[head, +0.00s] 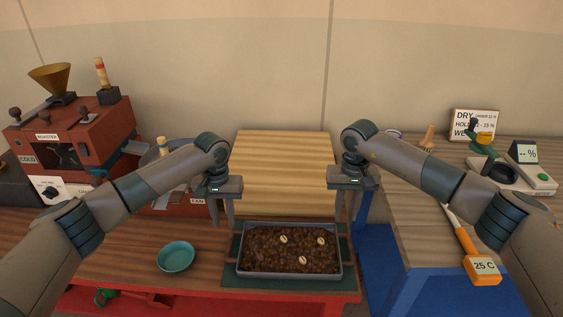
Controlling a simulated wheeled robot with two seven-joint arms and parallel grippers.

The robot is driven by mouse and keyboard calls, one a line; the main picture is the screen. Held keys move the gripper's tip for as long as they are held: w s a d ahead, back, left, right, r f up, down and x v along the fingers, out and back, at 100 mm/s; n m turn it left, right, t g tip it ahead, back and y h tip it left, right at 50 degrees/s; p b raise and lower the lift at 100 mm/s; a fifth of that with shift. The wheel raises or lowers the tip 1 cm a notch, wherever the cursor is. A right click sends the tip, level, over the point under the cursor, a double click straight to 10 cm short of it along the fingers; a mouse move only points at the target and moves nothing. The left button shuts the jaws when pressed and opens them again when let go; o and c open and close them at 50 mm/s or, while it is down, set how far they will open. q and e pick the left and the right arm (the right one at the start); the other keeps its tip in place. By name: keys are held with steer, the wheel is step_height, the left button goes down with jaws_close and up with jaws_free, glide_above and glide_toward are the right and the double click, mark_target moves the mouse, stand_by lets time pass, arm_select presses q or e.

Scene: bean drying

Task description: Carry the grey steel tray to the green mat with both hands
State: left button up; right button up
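The grey steel tray (290,275), full of dark brown beans with a few pale ones on top, sits level on the green mat (290,284). The mat shows around the tray at the front and sides. A short handle sticks out at each side of the tray. My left gripper (222,226) points down near the tray's back left corner, apart from the left handle, its fingers parted and empty. My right gripper (345,220) points down near the back right corner, apart from the right handle, also parted and empty.
A teal bowl (176,256) stands left of the mat. A red roaster (75,145) with a fan cooler is at the back left. A bare wooden board (284,170) lies behind the tray. The right counter holds a moisture meter (500,175), a sign (474,124) and an orange thermometer (482,268).

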steer(key=shift+r, duration=0.15)
step_height(320, 180, up, 7)
steer(key=p, duration=0.1)
stand_by(1.4)
steer(key=shift+d, duration=0.1)
stand_by(0.3)
steer(key=shift+d+r, duration=0.7)
steer(key=shift+d, duration=0.25)
steer(key=shift+d+r, duration=0.65)
steer(key=shift+d, duration=0.3)
steer(key=shift+s, duration=0.1)
